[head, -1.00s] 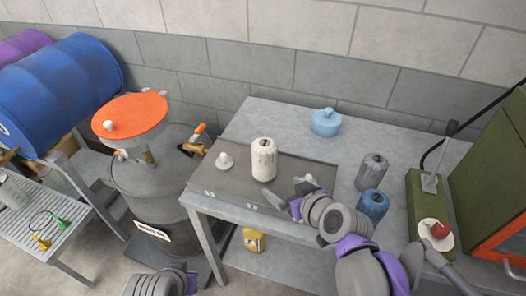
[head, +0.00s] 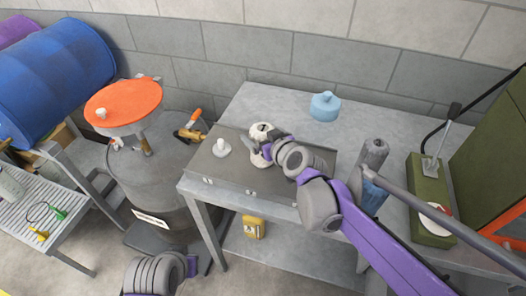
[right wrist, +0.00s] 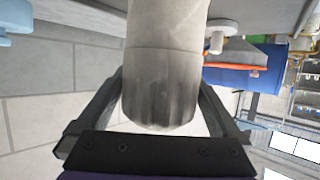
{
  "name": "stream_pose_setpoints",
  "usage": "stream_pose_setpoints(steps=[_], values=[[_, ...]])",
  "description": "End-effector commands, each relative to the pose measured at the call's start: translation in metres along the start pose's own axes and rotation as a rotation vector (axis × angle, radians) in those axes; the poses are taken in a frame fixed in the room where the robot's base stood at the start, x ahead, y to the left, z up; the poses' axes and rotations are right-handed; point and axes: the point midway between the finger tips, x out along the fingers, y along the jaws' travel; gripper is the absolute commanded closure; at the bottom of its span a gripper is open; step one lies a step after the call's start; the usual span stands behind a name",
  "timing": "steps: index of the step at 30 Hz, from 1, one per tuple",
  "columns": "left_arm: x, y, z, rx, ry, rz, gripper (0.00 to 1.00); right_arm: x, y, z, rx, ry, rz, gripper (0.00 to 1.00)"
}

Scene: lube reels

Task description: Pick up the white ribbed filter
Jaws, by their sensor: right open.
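The white ribbed filter (head: 260,129) stands on the grey tray on the metal table in the head view, its middle largely covered by my right gripper (head: 258,149). In the right wrist view the filter (right wrist: 160,85) is large and close, pale with darker streaks near one end. My right gripper (right wrist: 160,112) is open, with one finger on each side of the filter. A narrow gap shows beside the fingers near the filter's end; I cannot tell whether they touch it further up. My left gripper is not visible; only part of my left arm shows at the bottom.
A white knobbed part (head: 221,148) stands left of the filter on the tray (head: 230,172). A light blue container (head: 325,106) stands behind. A grey canister (head: 374,152) and a blue canister (head: 373,198) stand right, partly behind my right arm. A drum with an orange lid (head: 124,101) is left.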

Motion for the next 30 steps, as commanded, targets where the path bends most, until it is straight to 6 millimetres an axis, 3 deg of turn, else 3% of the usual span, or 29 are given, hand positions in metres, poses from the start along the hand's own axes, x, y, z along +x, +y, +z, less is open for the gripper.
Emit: stream_pose_setpoints(steps=[4,12,27,30], values=[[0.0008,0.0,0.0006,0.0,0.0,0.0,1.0,0.0139,-0.0008,0.0002,0.001,0.0,-0.001,0.0],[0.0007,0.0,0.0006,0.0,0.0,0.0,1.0,0.0154,-0.0005,0.0001,0.001,0.0,-0.001,0.02],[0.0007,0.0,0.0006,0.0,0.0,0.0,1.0,0.0151,-0.0003,0.0001,0.0,0.0,0.0,0.92],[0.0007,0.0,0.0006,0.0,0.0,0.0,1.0,0.0151,-0.0002,0.0,0.0,0.0,0.0,1.0]])
